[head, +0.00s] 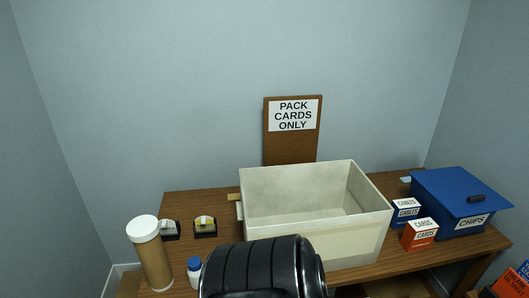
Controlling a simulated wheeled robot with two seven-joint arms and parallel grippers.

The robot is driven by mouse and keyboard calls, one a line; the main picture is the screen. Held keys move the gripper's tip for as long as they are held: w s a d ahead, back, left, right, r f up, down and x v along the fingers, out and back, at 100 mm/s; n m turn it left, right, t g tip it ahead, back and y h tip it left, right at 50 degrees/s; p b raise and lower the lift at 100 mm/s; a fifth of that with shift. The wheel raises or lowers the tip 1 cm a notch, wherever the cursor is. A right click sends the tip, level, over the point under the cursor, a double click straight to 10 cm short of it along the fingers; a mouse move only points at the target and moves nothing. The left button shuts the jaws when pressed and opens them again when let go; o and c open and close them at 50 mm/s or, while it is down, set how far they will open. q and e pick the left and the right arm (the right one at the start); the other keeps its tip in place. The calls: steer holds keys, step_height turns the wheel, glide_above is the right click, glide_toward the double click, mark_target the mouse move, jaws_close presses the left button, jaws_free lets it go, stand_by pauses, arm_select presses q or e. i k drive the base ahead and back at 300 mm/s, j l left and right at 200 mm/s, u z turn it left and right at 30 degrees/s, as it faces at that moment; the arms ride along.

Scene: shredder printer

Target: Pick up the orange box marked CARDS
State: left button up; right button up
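The orange box marked CARDS (419,240) stands on the wooden table, right of the large cream bin. It has a white top and an orange lower part. It is just in front of a blue and white box marked CABLES (405,213) and left of a blue box marked CHIPS. Neither of my grippers shows in the head view, so I cannot see whether either is open or shut.
The open cream bin (310,243) looks empty. The lidded blue CHIPS box (462,200) stands at the right. A sign (292,115) reads PACK CARDS ONLY. A brown cylinder (152,255), a small bottle (194,272) and two tape dispensers (205,228) stand left on the table (185,207).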

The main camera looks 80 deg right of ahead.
mark_target(418, 234)
steer(key=z, duration=4)
